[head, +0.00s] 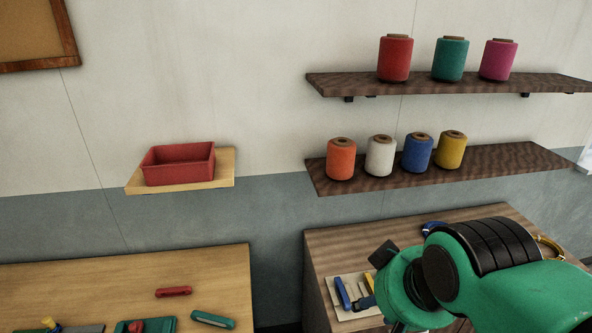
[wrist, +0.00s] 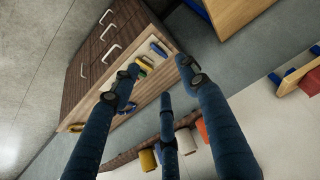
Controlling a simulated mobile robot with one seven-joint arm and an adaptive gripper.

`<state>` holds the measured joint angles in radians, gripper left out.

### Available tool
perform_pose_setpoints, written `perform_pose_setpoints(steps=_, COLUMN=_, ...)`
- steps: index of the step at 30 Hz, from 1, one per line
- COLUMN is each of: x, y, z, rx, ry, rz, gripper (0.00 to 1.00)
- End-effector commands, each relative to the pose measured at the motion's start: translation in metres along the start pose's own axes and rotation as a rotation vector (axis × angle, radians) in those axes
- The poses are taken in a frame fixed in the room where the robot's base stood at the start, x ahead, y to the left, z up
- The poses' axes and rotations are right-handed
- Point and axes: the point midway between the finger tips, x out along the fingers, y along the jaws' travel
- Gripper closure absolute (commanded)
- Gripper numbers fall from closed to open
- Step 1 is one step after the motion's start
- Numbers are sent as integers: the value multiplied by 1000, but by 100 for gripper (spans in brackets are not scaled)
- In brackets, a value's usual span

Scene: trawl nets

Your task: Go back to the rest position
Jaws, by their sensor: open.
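My gripper (wrist: 160,78) shows in the wrist view, with its dark blue fingers spread apart and nothing held between them. The fingers point toward the wooden drawer cabinet (wrist: 100,50), whose top carries small coloured tools. They appear clear of the cabinet, though the exact gap cannot be told. In the head view my green arm reaches in from the lower right, over the brown workbench (head: 335,237). The gripper's fingers are not clearly visible there; the arm covers part of the bench top.
Two dark shelves (head: 480,172) hold several thread spools above the bench. A red bin (head: 180,164) sits on a small wall shelf (head: 226,172). A lighter table (head: 120,268) at lower left carries a red tool (head: 174,292) and green items. A gap separates table and bench.

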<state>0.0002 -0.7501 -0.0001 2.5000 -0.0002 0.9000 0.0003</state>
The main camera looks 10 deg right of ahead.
Motion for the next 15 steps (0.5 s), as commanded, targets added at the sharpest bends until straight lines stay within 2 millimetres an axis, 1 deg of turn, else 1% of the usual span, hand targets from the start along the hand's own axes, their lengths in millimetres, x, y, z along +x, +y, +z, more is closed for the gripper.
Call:
perform_pose_setpoints(steps=1, x=10, y=0, z=5, rx=0, ry=0, rz=0, gripper=56)
perform_pose_setpoints(steps=9, x=43, y=0, z=23, rx=0, ry=-1, rz=0, gripper=56)
perform_pose_setpoints(steps=12, x=51, y=0, z=27, rx=0, ry=0, rz=0, gripper=56)
perform_pose_setpoints(steps=15, x=54, y=0, z=29, rx=0, ry=0, rz=0, gripper=56)
